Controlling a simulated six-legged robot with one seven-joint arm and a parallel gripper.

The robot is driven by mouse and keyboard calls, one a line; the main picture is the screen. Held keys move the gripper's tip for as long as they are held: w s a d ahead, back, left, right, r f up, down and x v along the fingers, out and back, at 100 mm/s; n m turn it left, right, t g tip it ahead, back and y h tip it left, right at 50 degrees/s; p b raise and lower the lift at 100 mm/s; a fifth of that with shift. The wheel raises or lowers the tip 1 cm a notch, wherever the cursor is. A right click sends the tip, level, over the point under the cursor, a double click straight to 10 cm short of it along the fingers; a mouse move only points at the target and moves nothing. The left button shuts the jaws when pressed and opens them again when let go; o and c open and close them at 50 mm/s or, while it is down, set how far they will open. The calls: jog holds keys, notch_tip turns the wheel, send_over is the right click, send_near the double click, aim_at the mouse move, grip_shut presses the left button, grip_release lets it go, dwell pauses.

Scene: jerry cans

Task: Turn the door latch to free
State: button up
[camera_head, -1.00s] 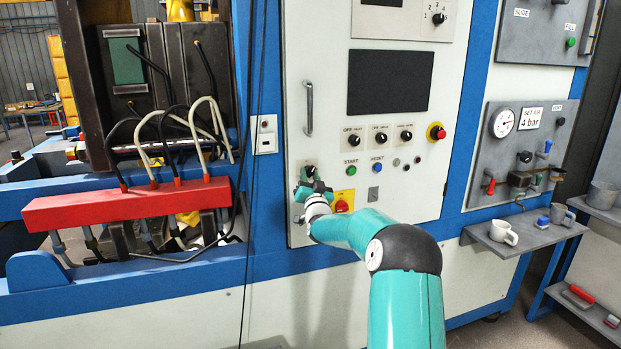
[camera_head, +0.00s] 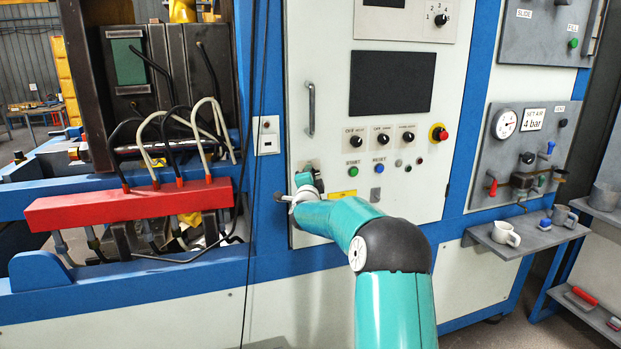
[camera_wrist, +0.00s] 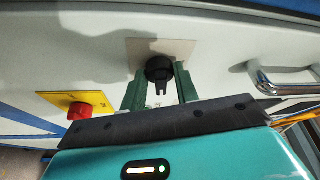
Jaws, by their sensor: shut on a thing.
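The door latch is a black round knob with a small forked end, on a pale square plate. In the wrist view the latch (camera_wrist: 159,68) sits between the two green fingers of my gripper (camera_wrist: 160,92), which is shut on it. In the head view my gripper (camera_head: 304,181) is at the lower left of the white cabinet door (camera_head: 332,150). There my gripper and wrist hide most of the latch, and only its pale plate edge shows. The latch's exact angle is hard to tell.
A red switch on a yellow plate (camera_wrist: 78,106) is left of my gripper in the wrist view. A metal door handle (camera_head: 311,110) stands above the latch. Green and blue buttons (camera_head: 379,168) are close to the right. Dark cables (camera_head: 256,130) hang at the left.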

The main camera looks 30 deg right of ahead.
jog(key=shift+m, duration=0.6)
jog(key=shift+g, duration=0.3)
jog(key=o, duration=1)
jog(key=shift+c, duration=0.2)
jog(key=shift+a, duration=0.1)
jog(key=r+v, duration=0.1)
jog(key=v, duration=1.2)
jog(key=shift+s+f, duration=0.4)
jog(key=shift+a, duration=0.15)
